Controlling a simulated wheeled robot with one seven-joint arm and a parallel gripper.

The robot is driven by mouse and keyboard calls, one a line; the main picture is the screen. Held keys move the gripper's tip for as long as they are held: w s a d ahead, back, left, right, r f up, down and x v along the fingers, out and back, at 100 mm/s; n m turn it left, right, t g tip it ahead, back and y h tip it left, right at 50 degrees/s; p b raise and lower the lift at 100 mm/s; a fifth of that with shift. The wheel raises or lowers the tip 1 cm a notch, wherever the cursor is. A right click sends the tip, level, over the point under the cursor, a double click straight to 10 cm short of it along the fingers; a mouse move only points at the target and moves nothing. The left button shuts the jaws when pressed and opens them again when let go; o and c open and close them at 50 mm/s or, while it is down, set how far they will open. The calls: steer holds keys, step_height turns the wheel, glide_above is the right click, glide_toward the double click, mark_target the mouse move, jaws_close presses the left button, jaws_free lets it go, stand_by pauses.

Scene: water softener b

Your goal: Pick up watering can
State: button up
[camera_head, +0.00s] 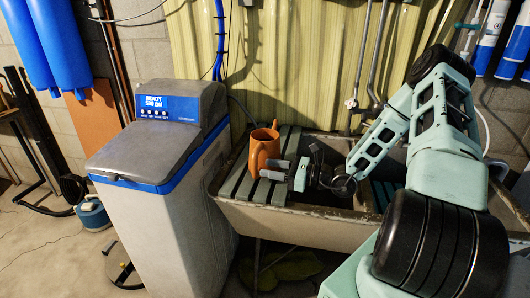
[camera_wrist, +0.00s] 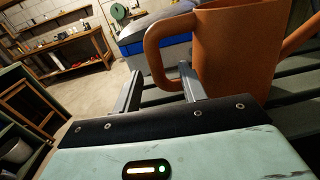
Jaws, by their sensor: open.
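The orange watering can (camera_head: 264,147) stands upright on a slatted board (camera_head: 239,186) over the left part of a sink. My gripper (camera_head: 273,170) is at the can's right front side, with its fingers pointing left towards it. In the wrist view the can (camera_wrist: 238,60) fills the upper right, with its loop handle (camera_wrist: 152,55) on the left. The open fingers (camera_wrist: 160,88) are just below the handle's lower part, and the right finger is close to the can's body. I cannot tell whether they touch. The fingers hold nothing.
A grey water softener (camera_head: 158,190) with a blue band stands left of the sink. The sink basin (camera_head: 300,224) extends right beneath my arm. Pipes (camera_head: 366,60) run up the wall behind. A workbench (camera_wrist: 72,60) stands far off in the wrist view.

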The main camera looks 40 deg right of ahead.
mark_target(255, 166)
steer(key=x, duration=0.2)
steer(key=p+x, duration=0.1)
steer(key=x, duration=0.1)
steer(key=shift+s+a+r, duration=0.15)
steer(key=shift+a+r, duration=0.05)
steer(key=shift+a, duration=0.2)
steer(key=shift+w+a+f+p, duration=0.15)
steer(key=shift+w+a+p, duration=0.15)
steer(key=shift+w, duration=0.2)
jaws_close()
